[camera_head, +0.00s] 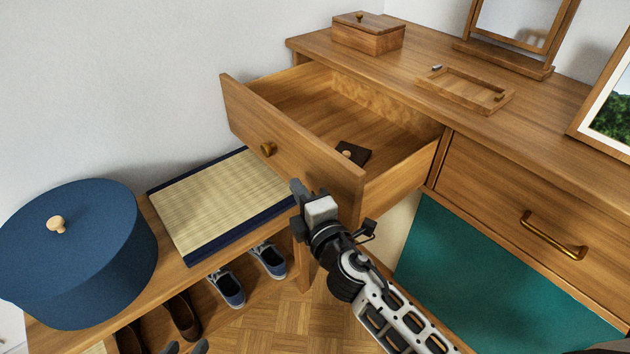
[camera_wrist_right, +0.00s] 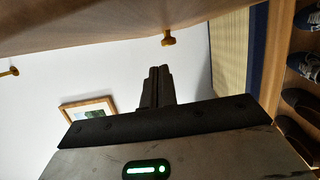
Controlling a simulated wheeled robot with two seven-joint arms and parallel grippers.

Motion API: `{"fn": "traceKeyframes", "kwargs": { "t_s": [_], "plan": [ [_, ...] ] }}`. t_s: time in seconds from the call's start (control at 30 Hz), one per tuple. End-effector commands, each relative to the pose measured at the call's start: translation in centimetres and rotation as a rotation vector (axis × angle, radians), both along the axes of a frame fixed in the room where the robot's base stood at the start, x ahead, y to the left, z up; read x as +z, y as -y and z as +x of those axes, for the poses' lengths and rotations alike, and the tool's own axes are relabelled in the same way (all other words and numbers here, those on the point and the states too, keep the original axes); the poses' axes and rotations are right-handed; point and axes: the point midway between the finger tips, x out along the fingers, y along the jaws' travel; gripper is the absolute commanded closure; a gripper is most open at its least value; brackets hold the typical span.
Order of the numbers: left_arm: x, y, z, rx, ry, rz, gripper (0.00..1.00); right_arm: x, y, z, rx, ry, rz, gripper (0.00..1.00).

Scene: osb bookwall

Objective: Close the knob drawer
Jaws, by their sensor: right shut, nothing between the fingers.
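The knob drawer (camera_head: 290,150) is pulled out of the wooden dresser, its inside showing. A small dark item (camera_head: 352,153) lies inside the drawer. My right gripper (camera_head: 299,190) is shut and empty, in front of and below the drawer front, right of the knob. Its fingers (camera_wrist_right: 156,86) show together in the wrist view, apart from the knob.
A low bench holds a blue round box (camera_head: 80,250) and a straw mat (camera_head: 225,205), with shoes (camera_head: 228,288) beneath. The dresser top (camera_head: 410,65) holds a wooden box (camera_head: 367,35), tray (camera_head: 466,90), mirror and picture. A closed drawer with a brass handle (camera_head: 553,236) sits right.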

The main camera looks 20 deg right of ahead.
Motion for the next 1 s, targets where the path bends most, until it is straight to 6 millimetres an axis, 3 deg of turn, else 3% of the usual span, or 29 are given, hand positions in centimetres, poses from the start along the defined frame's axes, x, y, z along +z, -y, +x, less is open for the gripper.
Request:
{"fn": "traceKeyframes", "kwargs": {
  "t_s": [0.03, 0.2, 0.77, 1.0],
  "plan": [
    [0.3, -0.1, 0.0, 0.002, 0.002, 0.001, 0.64, -0.1, 1.2, 0.2, -0.004, -0.003, -0.007, 1.0],
    [0.4, -0.1, -0.1, 0.004, 0.005, 0.002, 0.64, -0.2, 2.9, 0.7, -0.004, -0.004, -0.004, 1.0],
    [0.5, -0.2, -0.1, 0.005, 0.009, 0.002, 0.64, -0.2, 3.7, 1.0, -0.003, -0.004, -0.002, 1.0],
    [0.5, -0.2, -0.1, 0.005, 0.01, 0.002, 0.64, -0.1, 6.6, 2.0, -0.007, -0.002, -0.006, 1.0]
  ]
}}
